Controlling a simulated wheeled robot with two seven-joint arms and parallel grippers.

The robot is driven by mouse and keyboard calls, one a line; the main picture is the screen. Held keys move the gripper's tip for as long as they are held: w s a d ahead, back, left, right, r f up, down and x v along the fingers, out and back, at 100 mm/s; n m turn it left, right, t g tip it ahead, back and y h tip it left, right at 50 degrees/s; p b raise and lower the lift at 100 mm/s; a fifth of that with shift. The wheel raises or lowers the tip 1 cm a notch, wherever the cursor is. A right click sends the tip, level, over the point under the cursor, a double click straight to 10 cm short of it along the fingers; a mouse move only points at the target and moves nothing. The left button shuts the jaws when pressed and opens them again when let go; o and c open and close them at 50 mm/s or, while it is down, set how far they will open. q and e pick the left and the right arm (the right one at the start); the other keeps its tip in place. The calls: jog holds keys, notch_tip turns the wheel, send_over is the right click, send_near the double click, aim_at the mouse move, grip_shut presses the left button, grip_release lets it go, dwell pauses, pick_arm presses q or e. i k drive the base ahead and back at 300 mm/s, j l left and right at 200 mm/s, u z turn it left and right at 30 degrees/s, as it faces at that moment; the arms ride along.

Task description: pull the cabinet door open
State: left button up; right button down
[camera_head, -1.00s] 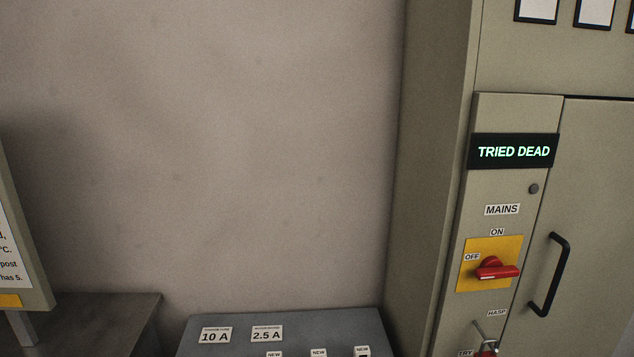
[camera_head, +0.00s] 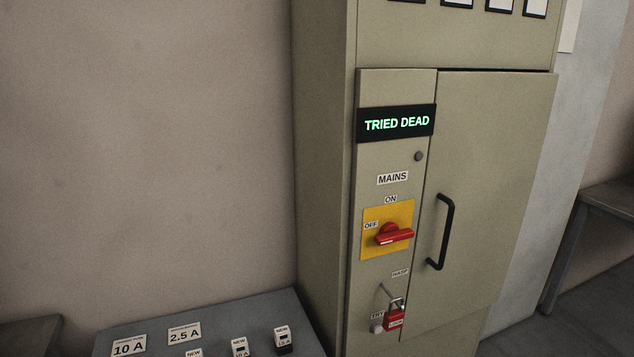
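The cabinet door (camera_head: 490,190) is a grey-green panel on the right part of the cabinet (camera_head: 323,150). It looks shut. A black bar handle (camera_head: 446,232) stands upright near the door's left edge. Left of the door is a strip with a lit display (camera_head: 396,123) reading "TRIED DEAD". Below it is a red rotary switch (camera_head: 394,235) on a yellow plate, its lever lying roughly sideways and the OFF label at its left. A red padlock (camera_head: 394,318) hangs at the hasp. Neither of my grippers is in view.
A grey bench (camera_head: 240,318) with labels "10 A" and "2.5 A" and small parts marked NEW stands left of the cabinet. Another table (camera_head: 608,198) is at the far right. Floor (camera_head: 560,318) shows clear right of the cabinet.

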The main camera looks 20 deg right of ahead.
aim_at(485, 145)
jog(key=z, duration=1.4)
